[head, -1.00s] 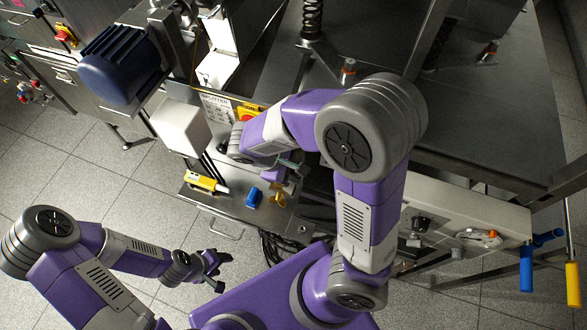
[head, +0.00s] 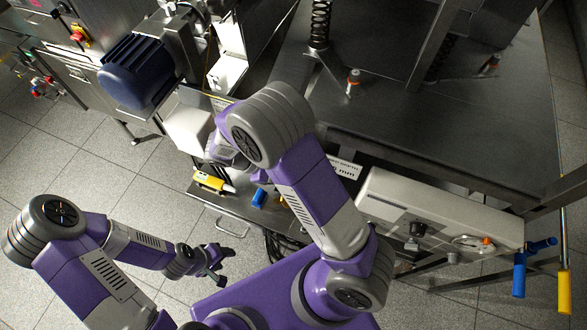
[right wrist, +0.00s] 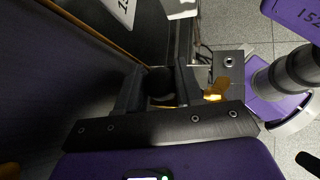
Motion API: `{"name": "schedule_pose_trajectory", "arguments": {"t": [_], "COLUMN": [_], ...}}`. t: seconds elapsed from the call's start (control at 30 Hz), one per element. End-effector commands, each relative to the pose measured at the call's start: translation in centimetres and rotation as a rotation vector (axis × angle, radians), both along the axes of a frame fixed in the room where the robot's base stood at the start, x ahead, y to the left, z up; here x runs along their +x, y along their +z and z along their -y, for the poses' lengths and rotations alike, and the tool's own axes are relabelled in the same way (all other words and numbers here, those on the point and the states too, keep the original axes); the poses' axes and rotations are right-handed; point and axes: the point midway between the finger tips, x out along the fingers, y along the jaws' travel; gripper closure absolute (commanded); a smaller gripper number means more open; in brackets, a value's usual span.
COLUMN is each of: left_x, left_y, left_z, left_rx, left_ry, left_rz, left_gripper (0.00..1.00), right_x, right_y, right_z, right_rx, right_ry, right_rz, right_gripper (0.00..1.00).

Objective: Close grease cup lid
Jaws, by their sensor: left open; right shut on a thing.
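My right gripper (right wrist: 160,88) shows in the right wrist view, with its two dark fingers closed on a dark round thing (right wrist: 161,78). The thing is in shadow, so I cannot tell whether it is the grease cup lid or whether the lid is open. In the head view my own right arm hides this gripper and what it holds. My left gripper (head: 222,266) is open and empty over the floor at the lower left, away from the machine. I cannot make out the grease cup for certain in either view.
A yellow tool (head: 210,182) and a blue piece (head: 258,197) lie on the steel shelf by the machine. A yellow piece (right wrist: 218,88) shows beside my right gripper. A blue motor (head: 145,75) and a white box (head: 187,128) stand left of my right arm.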

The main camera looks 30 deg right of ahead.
Motion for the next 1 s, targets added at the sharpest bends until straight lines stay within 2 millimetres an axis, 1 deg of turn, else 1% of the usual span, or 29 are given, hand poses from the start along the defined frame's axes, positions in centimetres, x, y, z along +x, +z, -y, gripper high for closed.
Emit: {"name": "schedule_pose_trajectory", "arguments": {"t": [0.03,0.3,0.67,0.7,0.73,1.0], "left_x": [0.00,-0.01,0.00,0.00,0.00,-0.01], "left_y": [0.30,0.59,0.63,0.63,0.63,0.61], "left_z": [0.00,0.00,0.00,0.00,0.00,0.00], "left_rx": [0.000,0.000,0.000,0.000,0.000,0.000], "left_ry": [0.000,0.000,0.000,0.000,0.000,0.000], "left_rz": [0.000,0.000,0.000,0.000,0.000,0.000], "left_gripper": [0.47,0.47,0.47,0.47,0.47,0.47], "right_x": [0.21,0.64,0.75,0.75,0.75,0.73], "right_y": [0.06,-0.40,-0.49,-0.49,-0.49,-0.57], "right_z": [-0.07,-0.42,-0.52,-0.52,-0.51,-0.56], "right_rx": [-0.027,-0.111,-0.139,-0.139,-0.139,-0.137], "right_ry": [0.002,0.002,0.003,0.003,0.002,0.001], "right_rz": [-0.026,-0.124,-0.157,-0.157,-0.156,-0.156], "right_gripper": [0.94,0.94,0.94,0.62,0.58,0.58]}}
